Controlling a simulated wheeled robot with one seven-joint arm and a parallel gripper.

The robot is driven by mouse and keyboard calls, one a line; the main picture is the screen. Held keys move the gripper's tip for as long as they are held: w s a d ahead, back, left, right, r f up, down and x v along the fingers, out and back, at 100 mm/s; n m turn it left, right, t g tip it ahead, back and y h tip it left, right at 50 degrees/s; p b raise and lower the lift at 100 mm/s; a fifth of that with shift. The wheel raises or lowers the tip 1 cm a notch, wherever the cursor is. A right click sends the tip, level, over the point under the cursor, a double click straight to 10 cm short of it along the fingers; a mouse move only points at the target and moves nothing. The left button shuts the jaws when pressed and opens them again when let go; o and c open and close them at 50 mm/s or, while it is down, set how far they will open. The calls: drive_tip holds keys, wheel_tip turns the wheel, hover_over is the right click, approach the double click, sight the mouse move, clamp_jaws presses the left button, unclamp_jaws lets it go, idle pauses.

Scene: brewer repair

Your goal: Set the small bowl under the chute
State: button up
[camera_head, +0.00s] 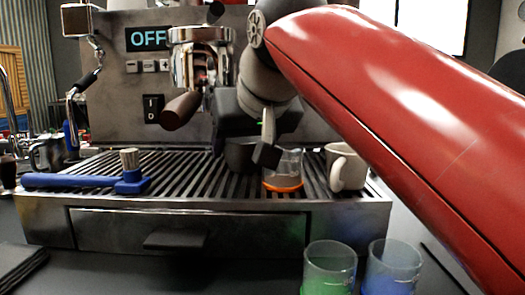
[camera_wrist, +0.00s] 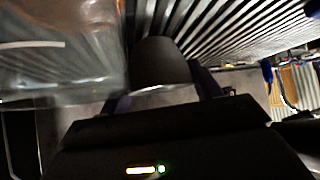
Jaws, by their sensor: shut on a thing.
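The small dark bowl (camera_head: 241,156) is at the slatted drip tray (camera_head: 190,185), below and right of the portafilter (camera_head: 182,100). In the wrist view the dark bowl (camera_wrist: 160,62) sits between the fingers. My gripper (camera_head: 244,143) reaches down from the upper right and is shut on the bowl. It partly hides the bowl in the head view, and I cannot tell whether the bowl touches the slats. I cannot make out for sure which part is the chute.
A clear glass with an orange base (camera_head: 284,172) stands close right of the bowl, then a pale mug (camera_head: 346,167). A blue-handled brush (camera_head: 85,181) lies on the tray's left. Green (camera_head: 329,268) and blue (camera_head: 391,267) glasses stand in front. The slats left of the bowl are clear.

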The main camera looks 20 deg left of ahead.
drive_tip(key=shift+r, duration=0.15)
drive_tip(key=shift+r+p, duration=0.65)
drive_tip(key=shift+p, duration=0.25)
drive_tip(key=shift+r, duration=0.15)
